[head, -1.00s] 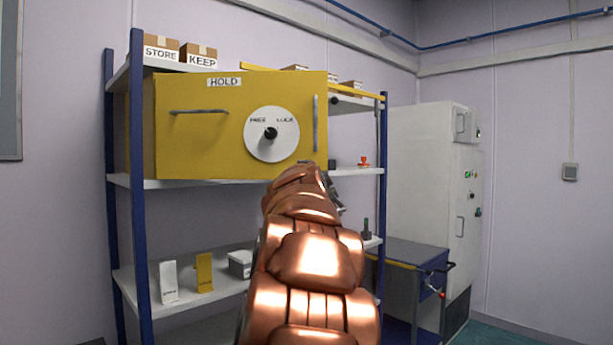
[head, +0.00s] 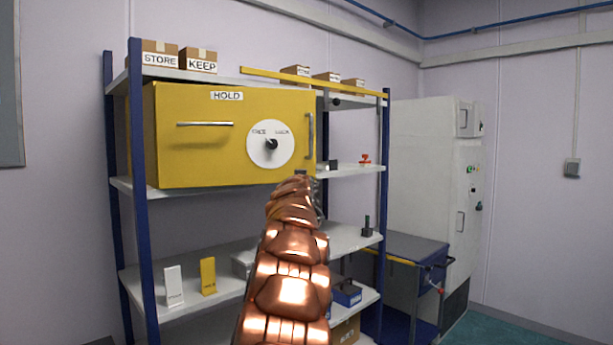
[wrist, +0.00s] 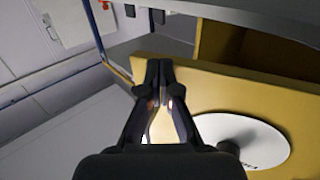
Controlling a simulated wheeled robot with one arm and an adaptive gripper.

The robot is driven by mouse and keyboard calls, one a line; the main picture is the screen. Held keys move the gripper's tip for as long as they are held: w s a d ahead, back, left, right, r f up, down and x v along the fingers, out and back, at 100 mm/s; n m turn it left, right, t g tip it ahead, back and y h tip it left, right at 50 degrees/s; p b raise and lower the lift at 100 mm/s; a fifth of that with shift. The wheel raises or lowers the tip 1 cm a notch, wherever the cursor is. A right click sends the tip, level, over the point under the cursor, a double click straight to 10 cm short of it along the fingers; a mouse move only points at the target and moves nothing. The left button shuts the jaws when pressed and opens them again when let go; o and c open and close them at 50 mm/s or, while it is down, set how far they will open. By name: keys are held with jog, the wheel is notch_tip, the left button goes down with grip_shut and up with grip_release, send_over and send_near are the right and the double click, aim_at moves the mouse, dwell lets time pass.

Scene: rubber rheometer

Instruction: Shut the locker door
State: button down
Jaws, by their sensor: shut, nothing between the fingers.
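The yellow locker (head: 148,130) stands on a shelf of the blue rack. Its door (head: 215,160) carries a HOLD label, a horizontal handle on the left, a white dial (head: 262,156) with a black knob, and an upright handle on the right. In the wrist view the door (wrist: 255,95) stands ajar, with a dark gap and a yellow inner wall behind it. My gripper (wrist: 160,66) is shut and empty, its fingertips at the door's free edge; contact is unclear. In the head view my gripper (head: 303,180) is at the door's lower right corner, partly hidden by my arm.
The rack's shelf (head: 350,171) right of the locker holds small items, including a red one (head: 365,159). Boxes (head: 198,60) stand on top. A blue cart (head: 415,248) and a tall white cabinet (head: 425,180) stand to the right.

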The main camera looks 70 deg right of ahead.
jog(key=w+d+p, duration=0.7)
jog(key=d+p, duration=0.1)
jog(key=p, duration=0.1)
jog(key=shift+w+d+p, duration=0.3)
jog(key=shift+w, duration=0.05)
dwell(0.6)
jog(key=s+a+b, duration=0.7)
jog(key=s+b, duration=0.2)
jog(key=s, duration=0.3)
dwell(0.4)
jog(key=shift+s, duration=0.1)
